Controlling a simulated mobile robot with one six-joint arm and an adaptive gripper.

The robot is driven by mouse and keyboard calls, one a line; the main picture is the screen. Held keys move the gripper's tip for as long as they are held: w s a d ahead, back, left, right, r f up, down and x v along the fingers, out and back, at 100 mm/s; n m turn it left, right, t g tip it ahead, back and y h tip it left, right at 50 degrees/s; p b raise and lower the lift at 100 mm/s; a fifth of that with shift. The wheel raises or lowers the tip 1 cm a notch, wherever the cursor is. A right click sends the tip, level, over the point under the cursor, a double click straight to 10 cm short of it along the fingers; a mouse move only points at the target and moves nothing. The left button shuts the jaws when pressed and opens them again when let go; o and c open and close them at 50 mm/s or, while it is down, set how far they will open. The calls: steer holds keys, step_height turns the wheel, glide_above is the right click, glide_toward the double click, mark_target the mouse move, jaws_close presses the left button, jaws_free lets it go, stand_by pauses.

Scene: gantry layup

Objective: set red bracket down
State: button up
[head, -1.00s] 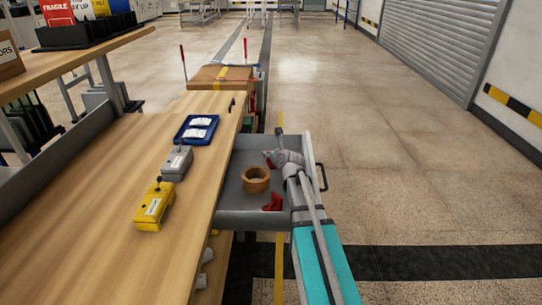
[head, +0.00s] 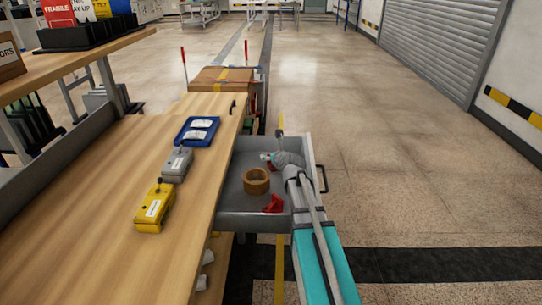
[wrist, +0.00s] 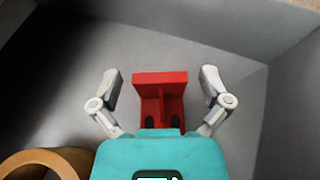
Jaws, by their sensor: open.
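The red bracket (wrist: 160,90) lies on the floor of the grey drawer, in the middle of the wrist view. My gripper (wrist: 160,78) is open around it, one finger at each side, with a visible gap between each finger and the bracket. In the head view my gripper (head: 268,158) is low inside the far part of the drawer (head: 235,205), and a bit of red shows beside it. Its fingers are small there and partly hidden by my wrist.
A brown tape roll (head: 256,181) lies in the drawer, also at lower left in the wrist view (wrist: 25,160). Another red piece (head: 273,203) lies nearer the drawer's front.

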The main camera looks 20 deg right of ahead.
steer(key=shift+r, duration=0.2)
steer(key=p+v, duration=0.4)
steer(key=v, duration=0.8)
steer(key=shift+p, duration=0.3)
